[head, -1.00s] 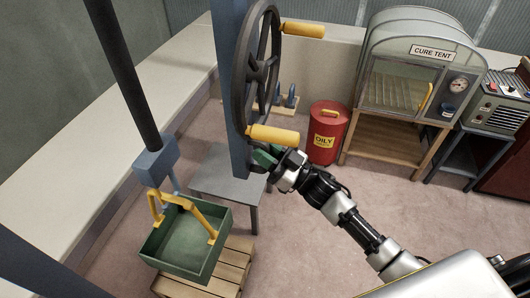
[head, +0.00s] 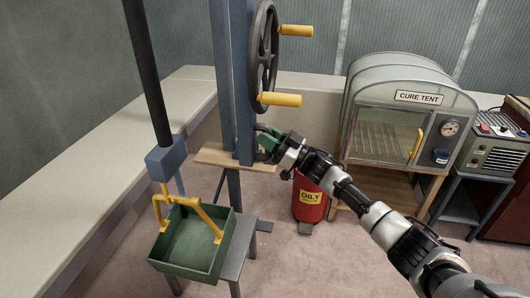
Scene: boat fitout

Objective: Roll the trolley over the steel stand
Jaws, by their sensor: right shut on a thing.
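The steel stand (head: 238,252) is a grey low table at lower left. A green tray (head: 222,262) hangs in front of and over part of its top, and I cannot tell whether they touch. The tray hangs by a yellow bail (head: 183,203) under a blue block (head: 172,159) on a black rod (head: 148,70). The trolley itself I cannot make out; it may be above the picture. My right gripper (head: 272,146) is shut on a green handle (head: 265,135) beside the blue post. My left gripper is out of view.
The blue post (head: 233,80) carries a black handwheel (head: 264,58) with yellow handles. A red oily-waste can (head: 310,203) stands right of it. The cure tent (head: 410,110) on its wooden stand is further right. A pale ledge (head: 95,170) runs along the left wall.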

